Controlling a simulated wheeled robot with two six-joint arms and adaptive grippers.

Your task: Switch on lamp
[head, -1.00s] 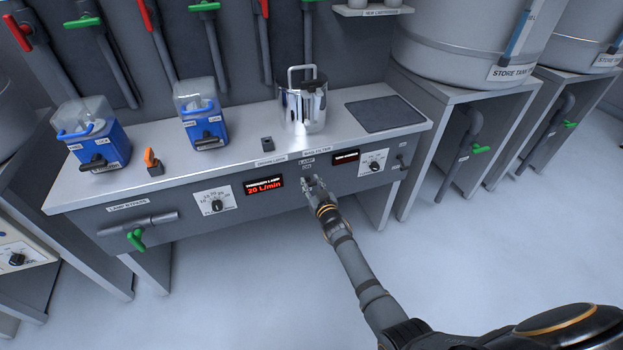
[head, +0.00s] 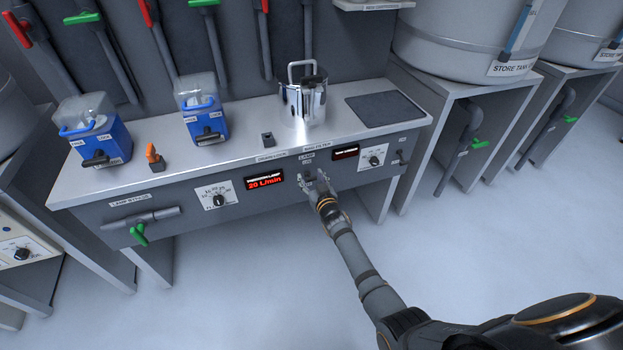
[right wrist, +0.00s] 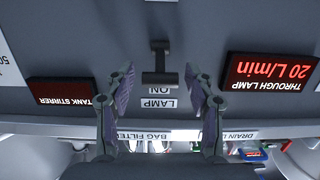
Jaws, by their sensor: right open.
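The lamp switch (right wrist: 158,62) is a dark T-shaped handle on the grey front panel, with the labels LAMP (right wrist: 159,103) and ON beside it; the right wrist view shows them upside down. My right gripper (right wrist: 162,76) is open, its two fingers on either side of the switch with a gap to each. I cannot tell how deep the fingertips reach. In the head view my right gripper (head: 311,178) is at the panel just below the LAMP label (head: 307,155) and largely hides the switch. My left gripper is not in view.
A red display reading 20 L/min (head: 264,181) and a dial (head: 219,200) are left of the switch; another dial (head: 374,160) is to its right. A steel pot (head: 302,103) stands on the bench above. A green-handled valve (head: 139,233) is at the panel's left.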

